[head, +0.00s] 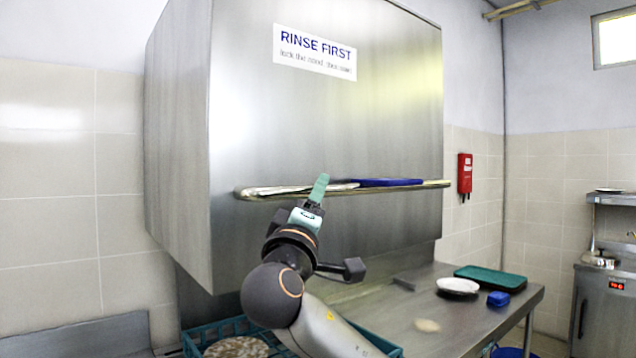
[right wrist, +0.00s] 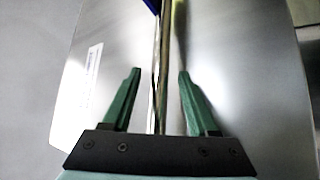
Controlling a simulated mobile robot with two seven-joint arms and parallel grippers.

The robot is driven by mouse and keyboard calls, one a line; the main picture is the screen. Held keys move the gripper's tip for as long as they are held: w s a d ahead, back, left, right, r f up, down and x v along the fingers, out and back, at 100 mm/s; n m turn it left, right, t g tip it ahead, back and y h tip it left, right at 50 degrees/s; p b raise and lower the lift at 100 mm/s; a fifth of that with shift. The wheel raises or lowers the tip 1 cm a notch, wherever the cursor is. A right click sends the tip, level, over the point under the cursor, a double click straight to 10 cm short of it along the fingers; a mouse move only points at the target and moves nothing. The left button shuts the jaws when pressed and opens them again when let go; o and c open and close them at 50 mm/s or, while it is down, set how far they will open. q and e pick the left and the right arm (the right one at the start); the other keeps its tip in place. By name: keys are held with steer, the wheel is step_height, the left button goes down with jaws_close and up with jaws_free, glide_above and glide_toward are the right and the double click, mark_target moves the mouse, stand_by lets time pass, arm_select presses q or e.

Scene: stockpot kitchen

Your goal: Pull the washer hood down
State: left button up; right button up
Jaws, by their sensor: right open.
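The washer hood (head: 330,115) is a large stainless steel box, raised above the counter, with a "RINSE FIRST" label on its front. A horizontal bar handle (head: 415,186) runs along its lower front. My right gripper (head: 319,188) is at the left part of the handle, with its green fingers pointing up. In the right wrist view the handle bar (right wrist: 165,70) runs between the two open green fingers (right wrist: 159,75), with gaps on both sides. Whether a finger touches the bar cannot be told. My left gripper is not in view.
A blue cloth-like item (head: 388,182) lies at the handle. Under the hood is a teal rack (head: 215,335) holding a plate (head: 236,347). The steel counter (head: 430,325) carries a white plate (head: 458,286), a green tray (head: 490,278) and a blue block (head: 498,298).

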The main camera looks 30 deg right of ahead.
steer(key=shift+x, duration=1.45)
jaws_close()
steer(key=shift+f, duration=0.1)
